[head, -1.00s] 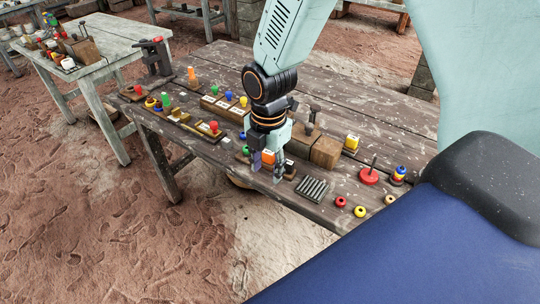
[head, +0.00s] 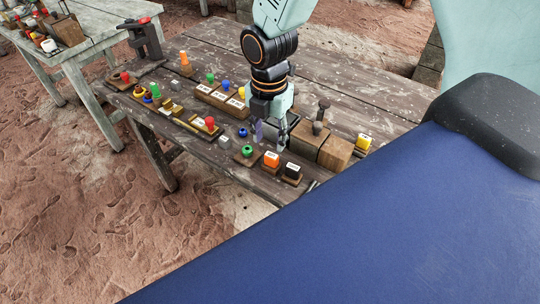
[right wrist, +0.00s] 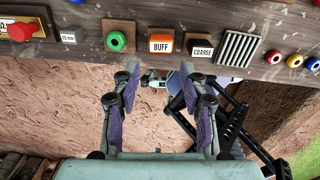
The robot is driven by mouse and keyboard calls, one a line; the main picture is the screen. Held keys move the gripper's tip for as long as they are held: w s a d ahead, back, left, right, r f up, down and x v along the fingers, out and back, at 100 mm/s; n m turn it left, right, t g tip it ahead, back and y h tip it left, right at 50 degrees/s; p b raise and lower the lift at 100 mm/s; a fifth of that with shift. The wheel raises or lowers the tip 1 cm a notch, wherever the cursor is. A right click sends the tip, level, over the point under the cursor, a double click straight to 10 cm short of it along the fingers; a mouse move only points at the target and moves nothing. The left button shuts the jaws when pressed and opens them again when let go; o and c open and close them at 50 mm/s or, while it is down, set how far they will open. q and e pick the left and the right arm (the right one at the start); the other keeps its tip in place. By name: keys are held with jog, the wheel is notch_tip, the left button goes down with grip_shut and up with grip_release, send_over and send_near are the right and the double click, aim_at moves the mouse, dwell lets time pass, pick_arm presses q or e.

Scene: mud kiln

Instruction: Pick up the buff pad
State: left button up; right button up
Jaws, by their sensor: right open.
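The buff pad (head: 271,160) is an orange block with a white label on a small wooden base near the table's front edge. In the right wrist view its label reads BUFF (right wrist: 161,43), and it lies just beyond the fingertips, roughly in line with the gap. My right gripper (head: 270,140) is open and empty, apart from the pad; in the head view its fingers appear just above and behind it. The two fingers also show spread in the right wrist view (right wrist: 158,72). My left gripper is not in view.
A dark COARSE pad (head: 292,171) stands close to the right of the buff pad. A green ring on a block (head: 247,151) is to its left. Wooden blocks (head: 308,138) stand behind to the right. The long wooden table (head: 360,95) is clearer at the back.

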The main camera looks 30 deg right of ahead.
aim_at(271, 156)
jog(key=shift+d+f, duration=0.25)
jog(key=shift+f, duration=0.4)
jog(key=shift+d+f, duration=0.2)
jog(key=shift+f, duration=0.4)
notch_tip(271, 156, down, 5)
jog(key=shift+r+b, duration=0.1)
jog(key=shift+b, duration=0.8)
jog(key=shift+w+d+f, duration=0.15)
jog(key=shift+f, duration=0.25)
jog(key=shift+a+r, duration=0.15)
jog(key=shift+a, duration=0.2)
jog(key=shift+c, duration=0.9)
jog(key=shift+d, duration=0.25)
jog(key=c, duration=0.4)
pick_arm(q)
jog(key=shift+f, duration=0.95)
pick_arm(e)
jog(key=shift+a, duration=0.15)
grip_shut()
